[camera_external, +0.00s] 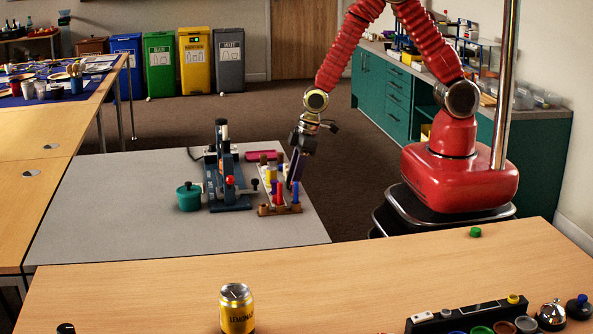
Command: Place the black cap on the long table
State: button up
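A small black piece (255,184) shows at the rack on the grey-topped table (110,205); it may be the black cap, but it is too small to be sure. The rack (265,210) is brown and holds several coloured pieces, among them red, blue and yellow ones. My gripper (291,184) points down at the right side of the rack, close to a blue piece. Its fingers are dark and narrow; whether they hold anything cannot be made out. A long wooden table (350,275) runs across the front, with a green cap (475,232) near its far edge.
A blue press-like device (226,180) and a teal pot (189,196) stand left of the rack. A yellow can (237,308) stands on the front table. A black tray (470,314), several small pots and a bell (551,314) are at its right. Its middle is clear.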

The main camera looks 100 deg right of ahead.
jog(key=shift+c, duration=0.6)
grip_shut()
